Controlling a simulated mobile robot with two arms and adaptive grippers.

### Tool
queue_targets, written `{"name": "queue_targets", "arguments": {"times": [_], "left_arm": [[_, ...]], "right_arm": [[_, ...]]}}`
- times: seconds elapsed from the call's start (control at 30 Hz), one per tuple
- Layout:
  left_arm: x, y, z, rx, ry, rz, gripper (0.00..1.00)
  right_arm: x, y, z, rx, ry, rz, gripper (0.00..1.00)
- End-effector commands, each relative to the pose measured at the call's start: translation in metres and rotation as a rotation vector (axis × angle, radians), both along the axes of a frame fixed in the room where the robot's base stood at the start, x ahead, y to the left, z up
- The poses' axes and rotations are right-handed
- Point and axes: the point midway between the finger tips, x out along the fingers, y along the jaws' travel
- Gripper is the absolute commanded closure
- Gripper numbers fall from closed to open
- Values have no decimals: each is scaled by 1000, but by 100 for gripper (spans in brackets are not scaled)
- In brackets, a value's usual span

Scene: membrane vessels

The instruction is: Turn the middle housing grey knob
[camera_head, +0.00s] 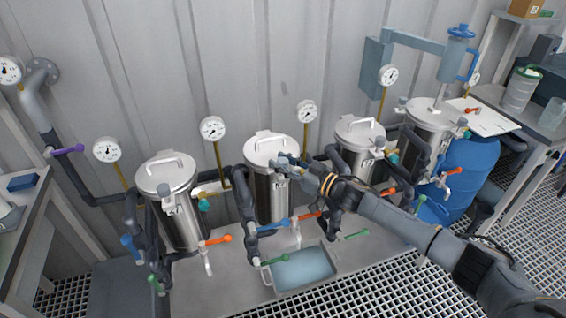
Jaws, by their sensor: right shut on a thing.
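The middle housing (268,200) is a shiny steel cylinder with a pale lid and a handle on top. It stands in a row with similar housings on a grey bench. My right gripper (283,163) reaches in from the right and is at the upper right side of this housing, just below the lid rim. Its fingers are shut on the grey knob there. The fingers hide most of the knob, so how far it is turned cannot be seen. My left gripper is not in view.
Other housings (184,218) stand on both sides, with dark pipes and coloured valve handles such as an orange one (217,240) close by. Round gauges (212,128) rise behind. A tray of bluish liquid (333,262) sits in front. A blue barrel (470,165) is at right.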

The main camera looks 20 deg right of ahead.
Motion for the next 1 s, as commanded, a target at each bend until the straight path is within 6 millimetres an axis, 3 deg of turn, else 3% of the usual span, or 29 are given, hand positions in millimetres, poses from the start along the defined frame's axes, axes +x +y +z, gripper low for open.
{"name": "queue_targets", "arguments": {"times": [0.27,0.3,0.4,0.77,1.0], "left_arm": [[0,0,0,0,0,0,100],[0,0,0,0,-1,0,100],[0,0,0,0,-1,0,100],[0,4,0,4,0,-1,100],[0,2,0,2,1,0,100]], "right_arm": [[0,-1,0,1,1,3,100],[0,-1,0,1,1,3,64],[0,-1,0,1,1,3,46],[-3,-3,-1,0,2,2,46],[-35,-27,-3,-1,5,2,46]]}}
